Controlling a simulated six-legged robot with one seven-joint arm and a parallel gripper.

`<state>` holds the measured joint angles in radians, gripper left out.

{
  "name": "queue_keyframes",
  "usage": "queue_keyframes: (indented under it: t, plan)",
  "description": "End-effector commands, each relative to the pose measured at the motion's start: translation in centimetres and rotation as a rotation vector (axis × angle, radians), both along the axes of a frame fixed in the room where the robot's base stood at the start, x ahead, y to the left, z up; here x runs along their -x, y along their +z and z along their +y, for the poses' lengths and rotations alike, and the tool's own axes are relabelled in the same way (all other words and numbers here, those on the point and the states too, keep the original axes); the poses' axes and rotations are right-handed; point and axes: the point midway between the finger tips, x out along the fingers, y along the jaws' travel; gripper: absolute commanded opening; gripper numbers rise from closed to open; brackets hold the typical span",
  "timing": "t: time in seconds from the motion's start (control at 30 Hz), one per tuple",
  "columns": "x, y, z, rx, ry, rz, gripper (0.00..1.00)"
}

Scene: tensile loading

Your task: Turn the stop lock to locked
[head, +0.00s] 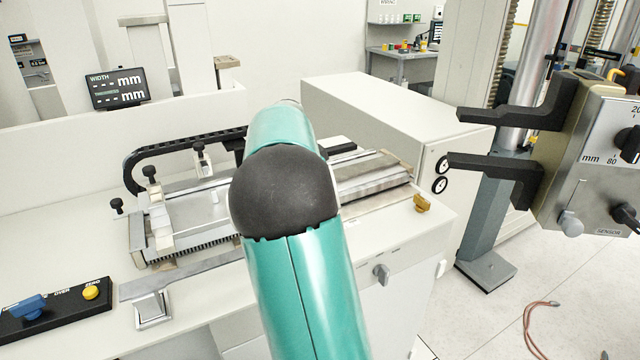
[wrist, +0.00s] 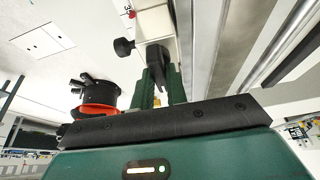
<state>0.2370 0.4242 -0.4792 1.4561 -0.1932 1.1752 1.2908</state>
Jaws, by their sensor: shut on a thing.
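In the wrist view my gripper (wrist: 160,72) shows as dark green fingers rising from the black palm bar, close together at their tips. They are shut on a small dark part, which I take to be the stop lock (wrist: 158,54), at the lower end of a pale housing (wrist: 157,22) with red marks. The fingers cover most of it, and its setting cannot be read. A black round knob (wrist: 123,47) sticks out left of the housing. In the head view my teal arm reaches over the bench, and my gripper and the lock are hidden behind it.
A white bench machine (head: 400,235) carries a metal fixture (head: 185,235) and a black cable chain (head: 150,165). A black control strip (head: 60,318) lies at lower left. A sensor unit with black arms (head: 590,160) stands at right. Floor at lower right is mostly clear.

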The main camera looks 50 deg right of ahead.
Motion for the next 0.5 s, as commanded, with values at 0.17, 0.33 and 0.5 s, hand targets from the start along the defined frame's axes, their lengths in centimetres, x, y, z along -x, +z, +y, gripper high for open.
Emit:
queue_keyframes:
  t: [0.17,0.33,0.5]
  plan:
    - [-0.02,0.05,-0.01,0.000,-0.001,-0.001,0.00]
    - [-0.01,0.04,-0.01,0.000,-0.001,-0.001,0.36]
    - [-0.01,0.01,-0.01,0.000,0.000,-0.001,0.36]
